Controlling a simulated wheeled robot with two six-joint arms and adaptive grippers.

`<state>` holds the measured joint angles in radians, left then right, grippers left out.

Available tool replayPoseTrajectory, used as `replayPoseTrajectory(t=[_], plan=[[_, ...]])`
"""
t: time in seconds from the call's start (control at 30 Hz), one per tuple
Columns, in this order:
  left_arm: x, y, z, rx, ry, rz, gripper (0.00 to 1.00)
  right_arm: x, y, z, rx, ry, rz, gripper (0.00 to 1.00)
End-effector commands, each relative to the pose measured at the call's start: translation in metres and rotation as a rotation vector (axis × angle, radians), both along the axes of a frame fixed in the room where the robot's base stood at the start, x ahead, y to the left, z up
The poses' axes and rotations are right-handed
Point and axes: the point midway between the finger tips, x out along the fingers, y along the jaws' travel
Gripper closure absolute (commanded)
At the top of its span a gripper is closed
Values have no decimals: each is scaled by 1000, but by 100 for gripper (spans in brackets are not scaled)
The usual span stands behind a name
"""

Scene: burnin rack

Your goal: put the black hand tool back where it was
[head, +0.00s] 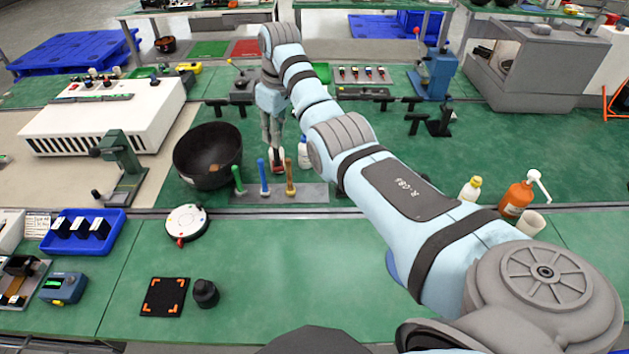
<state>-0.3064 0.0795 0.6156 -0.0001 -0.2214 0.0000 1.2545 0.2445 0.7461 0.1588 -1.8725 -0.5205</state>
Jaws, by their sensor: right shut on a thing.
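My right gripper (274,140) points down just behind a grey tool holder (310,193), between the black bowl and a white bottle. It is shut on a small dark thing, which I take for the black hand tool (277,155); the fingers hide most of it, and its lower end is hard to make out. In the holder stand a green-handled tool (238,181), a blue-handled tool (263,177) and an orange-handled tool (289,177), all upright. I cannot tell whether the held tool touches anything. My left gripper is not in view.
The large black bowl (208,160) stands close left of the gripper, the white bottle (304,153) close right. An orange pump bottle (517,198) stands at the right. A round white device (187,223) sits in front of the bowl. The front green table's middle is clear.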

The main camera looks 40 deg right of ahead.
Motion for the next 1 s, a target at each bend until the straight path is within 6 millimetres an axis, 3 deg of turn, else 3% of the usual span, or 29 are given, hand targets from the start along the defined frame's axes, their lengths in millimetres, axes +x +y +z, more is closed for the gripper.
replayPoseTrajectory(t=[0.03, 0.13, 0.23, 0.33, 0.47, 0.7, 1.0], plan=[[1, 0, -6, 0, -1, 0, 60, -3, -27, 13, 0, -4, -52, 100], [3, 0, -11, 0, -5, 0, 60, -12, -68, 37, 1, -2, -135, 100], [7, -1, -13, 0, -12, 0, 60, -21, -92, 52, -1, -1, -187, 100], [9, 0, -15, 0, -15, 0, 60, -25, -101, 52, -2, 2, -210, 100], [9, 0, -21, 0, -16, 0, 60, -26, -102, 17, -5, 6, -211, 100], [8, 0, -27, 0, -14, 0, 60, -25, -102, -71, -5, 5, -210, 100], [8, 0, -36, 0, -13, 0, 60, -25, -101, -128, -3, 4, -210, 100]])
